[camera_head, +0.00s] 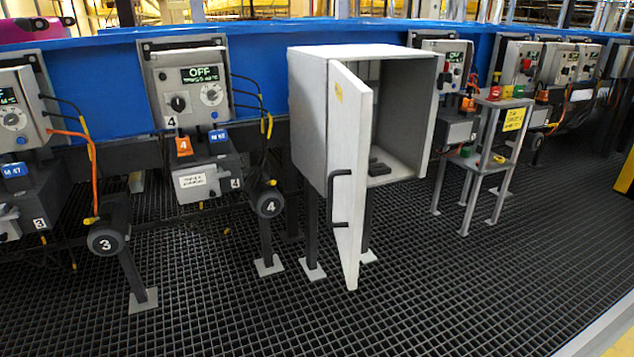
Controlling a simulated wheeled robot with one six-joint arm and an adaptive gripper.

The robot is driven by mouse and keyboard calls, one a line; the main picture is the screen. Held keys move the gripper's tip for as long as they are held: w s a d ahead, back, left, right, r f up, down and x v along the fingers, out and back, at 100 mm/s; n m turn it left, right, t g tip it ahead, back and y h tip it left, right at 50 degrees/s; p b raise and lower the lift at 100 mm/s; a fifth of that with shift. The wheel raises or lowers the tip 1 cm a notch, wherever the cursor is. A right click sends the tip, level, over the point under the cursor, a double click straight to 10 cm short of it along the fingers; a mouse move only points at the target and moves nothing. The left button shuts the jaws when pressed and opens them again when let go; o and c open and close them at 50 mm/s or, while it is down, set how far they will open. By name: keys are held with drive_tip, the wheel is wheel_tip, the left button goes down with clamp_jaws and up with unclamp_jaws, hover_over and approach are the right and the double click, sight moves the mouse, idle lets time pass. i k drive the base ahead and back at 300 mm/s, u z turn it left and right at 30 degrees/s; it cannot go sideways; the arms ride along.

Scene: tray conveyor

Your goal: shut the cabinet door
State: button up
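The grey cabinet (312,120) stands on dark legs with pale foot plates in the middle of the view. Its door (350,130) is hinged at the left of the opening and stands wide open, swung out toward me. A black handle (335,200) sits on the door's outer face, which faces left. My gripper is not in view.
Control boxes on the blue conveyor (110,75) stand left and right of the cabinet. Motor 4 (268,199) is close to its left. A grey stand (478,165) with coloured items is to its right. The dark grated floor (450,290) in front is clear.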

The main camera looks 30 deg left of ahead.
sight(351, 101)
drive_tip(key=u, duration=1.25)
drive_tip(key=i, duration=0.5)
drive_tip(key=u, duration=0.85)
drive_tip(key=k, duration=0.75)
drive_tip(key=z, duration=0.05)
